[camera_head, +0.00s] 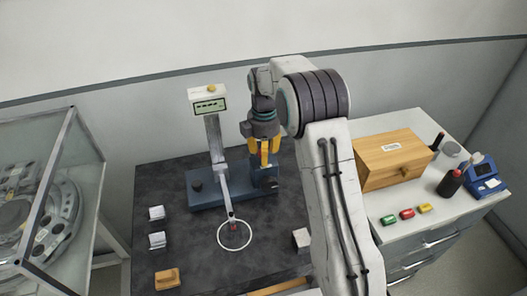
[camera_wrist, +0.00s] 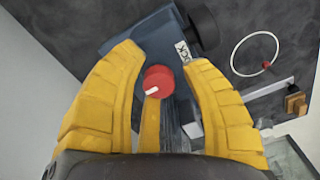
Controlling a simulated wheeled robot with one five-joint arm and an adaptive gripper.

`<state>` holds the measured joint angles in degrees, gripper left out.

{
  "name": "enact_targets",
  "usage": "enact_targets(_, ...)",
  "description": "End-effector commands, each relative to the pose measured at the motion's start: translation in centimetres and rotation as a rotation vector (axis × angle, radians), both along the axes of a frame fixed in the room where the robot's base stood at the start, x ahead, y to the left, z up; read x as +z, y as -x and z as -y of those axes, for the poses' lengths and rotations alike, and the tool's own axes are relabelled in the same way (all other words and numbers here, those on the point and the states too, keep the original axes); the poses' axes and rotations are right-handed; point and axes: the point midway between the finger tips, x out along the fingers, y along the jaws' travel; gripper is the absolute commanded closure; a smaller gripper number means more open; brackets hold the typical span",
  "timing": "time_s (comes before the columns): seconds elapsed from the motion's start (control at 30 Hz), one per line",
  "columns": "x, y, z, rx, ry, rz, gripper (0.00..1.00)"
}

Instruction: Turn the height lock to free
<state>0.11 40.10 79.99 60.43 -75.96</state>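A device with a blue base (camera_head: 208,193), an upright grey column and a small display (camera_head: 209,106) stands on the dark tabletop. In the wrist view, a red knob (camera_wrist: 158,80) with a white pointer mark shows between my yellow fingers. The pointer faces the lower left of that picture. A partly covered label (camera_wrist: 182,52), seemingly ending in "CK", lies beside it. My gripper (camera_head: 264,158) points down over the base's right end; its fingers (camera_wrist: 164,57) are spread around the knob, with visible gaps. In the head view my fingers hide the knob.
A black knob (camera_wrist: 204,27) is close to my fingers. A wooden box (camera_head: 393,160) and bottles stand on the right cabinet. A glass case (camera_head: 80,150) stands at left.

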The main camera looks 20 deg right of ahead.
Motion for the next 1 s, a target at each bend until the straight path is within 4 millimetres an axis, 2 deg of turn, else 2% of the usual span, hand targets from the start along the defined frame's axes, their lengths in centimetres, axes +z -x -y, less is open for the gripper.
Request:
enact_targets(0.1,0.1,-0.1,0.0,0.0,0.0,0.004,0.47)
enact_targets(0.47,0.8,-0.3,-0.1,0.0,0.0,0.01,0.47)
enact_targets(0.57,1.9,-0.3,-0.1,0.0,0.0,0.011,0.47)
enact_targets(1.0,9.1,-0.3,0.0,0.0,0.0,0.01,0.47)
